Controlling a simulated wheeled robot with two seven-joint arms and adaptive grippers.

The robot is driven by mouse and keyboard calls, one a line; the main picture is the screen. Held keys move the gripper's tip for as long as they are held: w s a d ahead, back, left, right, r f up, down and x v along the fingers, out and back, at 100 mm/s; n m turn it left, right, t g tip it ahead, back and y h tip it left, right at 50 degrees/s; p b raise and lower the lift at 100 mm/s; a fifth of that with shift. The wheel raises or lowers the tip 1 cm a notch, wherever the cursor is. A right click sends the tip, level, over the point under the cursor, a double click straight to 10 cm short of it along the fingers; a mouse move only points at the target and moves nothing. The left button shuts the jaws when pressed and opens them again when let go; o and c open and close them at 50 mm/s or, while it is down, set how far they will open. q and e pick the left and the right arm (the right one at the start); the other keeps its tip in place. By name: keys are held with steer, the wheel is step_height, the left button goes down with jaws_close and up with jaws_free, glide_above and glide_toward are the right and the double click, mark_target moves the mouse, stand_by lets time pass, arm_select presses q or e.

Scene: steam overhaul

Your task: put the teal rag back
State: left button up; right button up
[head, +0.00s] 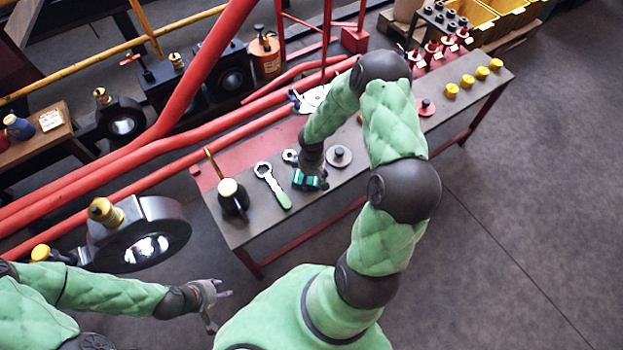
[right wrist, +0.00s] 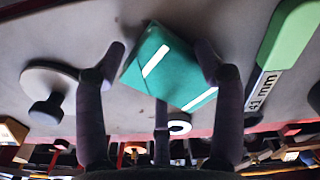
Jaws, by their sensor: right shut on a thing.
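The teal rag (head: 300,180) is a small folded block with white stripes, at the near edge of the workbench (head: 455,112). In the right wrist view the rag (right wrist: 150,75) sits between the two dark fingers of my right gripper (right wrist: 160,62), which is shut on it. In the head view my right gripper (head: 312,177) is partly hidden by its own wrist. The rag looks close to the bench top; I cannot tell whether it touches. My left gripper (head: 220,306) is open and empty, off the bench at the lower left, with its fingers apart.
Yellow caps (head: 467,82) line the bench's far right. Red pipes (head: 150,150) run behind. Floor at right is clear.

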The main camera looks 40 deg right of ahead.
steer(key=shift+f, duration=0.15)
steer(key=o, duration=1.3)
